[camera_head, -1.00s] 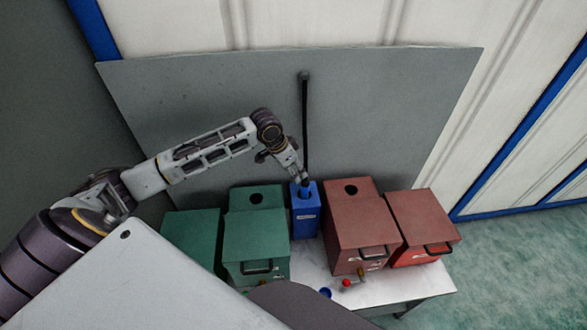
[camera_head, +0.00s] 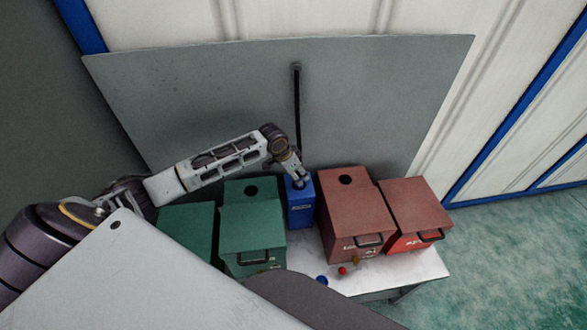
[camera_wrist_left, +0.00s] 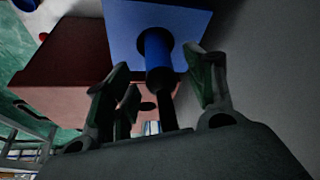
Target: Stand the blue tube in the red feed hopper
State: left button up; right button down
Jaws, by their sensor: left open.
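The blue tube (camera_wrist_left: 157,60) sticks up out of the round hole in the blue box (camera_head: 300,212), whose top shows in the left wrist view (camera_wrist_left: 120,30). A dark shaft extends from the tube's near end. My left gripper (camera_wrist_left: 158,88) is open, with its fingers on either side of the tube and shaft; I cannot tell if they touch. In the head view the left gripper (camera_head: 301,182) is right above the blue box and hides most of the tube. The red feed hopper (camera_head: 355,212), with a dark round hole on top, stands right of the blue box.
Another red box (camera_head: 415,205) stands at the right, and two green boxes (camera_head: 187,230) (camera_head: 252,228) at the left. Small red (camera_head: 343,271) and blue (camera_head: 322,281) items lie at the white table's (camera_head: 405,268) front. A grey panel (camera_head: 210,100) with a black bar (camera_head: 297,110) rises behind.

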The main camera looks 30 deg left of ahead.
pick_arm(q)
jog(key=shift+x, duration=2)
jog(key=shift+c, duration=0.4)
grip_shut()
jog(key=shift+r+p, duration=2.95)
jog(key=shift+p, duration=0.2)
notch_tip(320, 180, up, 8)
